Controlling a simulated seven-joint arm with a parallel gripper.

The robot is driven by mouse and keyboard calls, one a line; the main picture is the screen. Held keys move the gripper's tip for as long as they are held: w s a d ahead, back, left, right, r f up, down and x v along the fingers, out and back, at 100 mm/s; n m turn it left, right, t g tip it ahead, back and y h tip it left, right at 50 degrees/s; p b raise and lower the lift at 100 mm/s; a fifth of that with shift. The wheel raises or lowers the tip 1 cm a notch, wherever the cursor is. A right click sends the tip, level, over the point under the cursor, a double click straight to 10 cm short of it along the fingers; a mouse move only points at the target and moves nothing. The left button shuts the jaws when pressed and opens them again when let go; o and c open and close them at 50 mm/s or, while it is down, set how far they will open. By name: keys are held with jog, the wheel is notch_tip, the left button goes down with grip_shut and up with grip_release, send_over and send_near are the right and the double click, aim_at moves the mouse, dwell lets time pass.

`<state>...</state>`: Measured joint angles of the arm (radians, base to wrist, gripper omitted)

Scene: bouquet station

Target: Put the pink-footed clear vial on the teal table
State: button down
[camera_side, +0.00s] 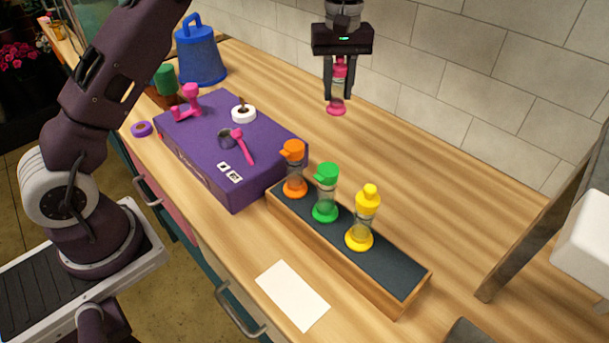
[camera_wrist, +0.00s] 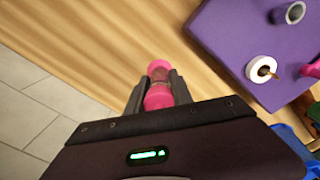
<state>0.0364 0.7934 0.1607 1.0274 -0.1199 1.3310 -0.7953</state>
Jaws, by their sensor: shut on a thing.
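My gripper (camera_side: 338,93) is shut on the pink-footed clear vial (camera_side: 337,109) and holds it upright above the wooden counter, near the tiled wall. The vial's pink foot points down and its pink top sits between the fingers. In the wrist view the vial (camera_wrist: 158,97) shows pink between the two fingers of my gripper (camera_wrist: 158,88), with wood beyond it. I cannot make out a teal table top in either view; only teal cabinet fronts show below the counter.
A wooden rack (camera_side: 405,280) holds orange (camera_side: 294,188), green (camera_side: 325,211) and yellow (camera_side: 359,238) vials. A purple case (camera_side: 190,145) carries pink tools and a white roll (camera_side: 243,114). A blue container (camera_side: 202,58) stands behind. A white card (camera_side: 292,295) lies in front. Counter below my gripper is clear.

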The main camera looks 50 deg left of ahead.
jog(key=shift+n, duration=0.8)
jog(key=a+f, duration=0.1)
jog(key=f, duration=0.2)
jog(key=a+f, duration=0.1)
jog(key=f, duration=0.3)
jog(key=a+f, duration=0.2)
jog(key=f, duration=0.1)
jog(key=shift+w+f, duration=0.3)
jog(key=c, duration=1.1)
grip_release()
jog(key=shift+f, duration=0.15)
